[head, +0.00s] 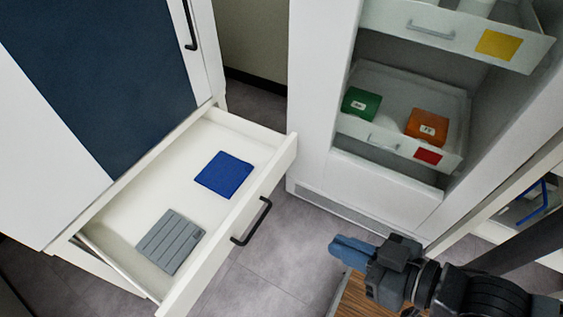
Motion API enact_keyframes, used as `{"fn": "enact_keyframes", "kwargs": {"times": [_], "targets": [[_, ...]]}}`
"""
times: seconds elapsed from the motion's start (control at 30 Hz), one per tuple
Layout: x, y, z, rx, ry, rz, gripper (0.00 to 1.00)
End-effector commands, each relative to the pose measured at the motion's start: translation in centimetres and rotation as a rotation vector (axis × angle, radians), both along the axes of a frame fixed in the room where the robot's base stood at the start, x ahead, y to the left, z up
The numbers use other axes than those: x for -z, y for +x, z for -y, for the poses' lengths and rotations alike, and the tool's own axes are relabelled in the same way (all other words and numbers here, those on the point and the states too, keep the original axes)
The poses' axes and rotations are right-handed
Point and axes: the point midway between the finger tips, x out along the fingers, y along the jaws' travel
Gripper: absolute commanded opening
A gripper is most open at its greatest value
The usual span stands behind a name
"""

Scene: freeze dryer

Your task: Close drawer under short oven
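The white drawer (228,213) is pulled out from the lower part of a white cabinet with a dark blue front panel (105,75), at the left of the head view. It has a black bar handle (251,221) on its front. Inside lie a blue square item (225,174) and a grey ribbed item (170,241). My gripper (341,247) is at the lower right, apart from the drawer, to the right of its handle, with its blue fingers pointing left. The fingers look close together, but any gap between them is not clear.
A white open-fronted unit (313,150) stands at the right, with pulled-out trays holding a green box (361,103) and an orange box (427,126). A wooden surface (362,299) lies below my arm. Grey floor (262,284) is clear between the drawer and my gripper.

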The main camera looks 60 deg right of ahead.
Motion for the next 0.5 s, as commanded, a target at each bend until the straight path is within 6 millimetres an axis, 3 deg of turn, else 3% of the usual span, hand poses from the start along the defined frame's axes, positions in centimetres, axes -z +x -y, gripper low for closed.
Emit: {"fn": "enact_keyframes", "kwargs": {"times": [0.3, 0.5], "targets": [[8.3, 3.7, 7.8, 0.388, 0.371, -0.21, 0.0], [10.9, 6.4, 12.8, 0.571, 0.675, -0.26, 0.0]]}}
